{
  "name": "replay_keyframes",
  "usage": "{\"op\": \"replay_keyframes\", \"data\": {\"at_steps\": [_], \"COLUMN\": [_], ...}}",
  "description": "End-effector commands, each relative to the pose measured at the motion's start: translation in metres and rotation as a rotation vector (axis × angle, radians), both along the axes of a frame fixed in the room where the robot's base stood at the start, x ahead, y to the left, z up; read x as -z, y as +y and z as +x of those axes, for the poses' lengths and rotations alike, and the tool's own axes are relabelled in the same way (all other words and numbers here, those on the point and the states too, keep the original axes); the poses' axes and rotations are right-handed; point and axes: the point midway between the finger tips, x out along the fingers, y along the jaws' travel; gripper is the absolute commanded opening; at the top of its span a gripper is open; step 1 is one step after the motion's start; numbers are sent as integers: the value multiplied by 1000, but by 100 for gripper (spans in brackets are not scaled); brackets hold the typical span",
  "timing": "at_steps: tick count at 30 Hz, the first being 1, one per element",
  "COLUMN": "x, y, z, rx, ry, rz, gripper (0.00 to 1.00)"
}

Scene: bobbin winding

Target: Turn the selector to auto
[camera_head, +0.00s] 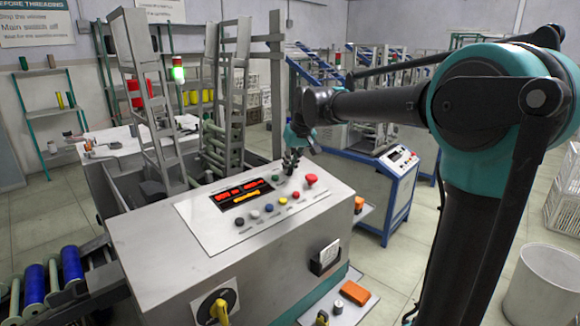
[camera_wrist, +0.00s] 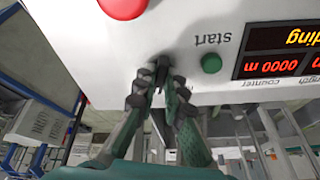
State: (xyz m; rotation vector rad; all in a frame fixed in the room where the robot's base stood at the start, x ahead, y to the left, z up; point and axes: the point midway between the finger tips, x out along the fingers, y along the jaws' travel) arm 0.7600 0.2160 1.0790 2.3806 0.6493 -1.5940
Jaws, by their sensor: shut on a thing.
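My gripper (camera_head: 291,163) reaches down to the far edge of the control panel (camera_head: 190,211) in the head view. In the wrist view my gripper (camera_wrist: 160,82) has its fingertips closed together at the panel face, around a small dark knob (camera_wrist: 161,70) that I take to be the selector. The fingers cover most of the knob, and neither its pointer nor its position labels can be read. The green start button (camera_wrist: 211,63) is beside the fingertips in the wrist view, with the red number display (camera_wrist: 275,66) further right.
A big red mushroom button (camera_head: 311,180) is near the gripper. A row of coloured buttons (camera_head: 268,208) runs along the panel. A yellow-handled rotary switch (camera_head: 220,309) is on the cabinet front. Upright metal frames (camera_head: 150,95) stand behind the panel.

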Motion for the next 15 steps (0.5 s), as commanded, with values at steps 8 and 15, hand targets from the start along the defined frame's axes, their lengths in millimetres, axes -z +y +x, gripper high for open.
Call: {"op": "replay_keyframes", "data": {"at_steps": [8,15], "x": [0,0], "y": [0,0], "z": [0,0], "rx": [135,184], "ry": [22,30], "rz": [20,26], "gripper": [0,0]}}
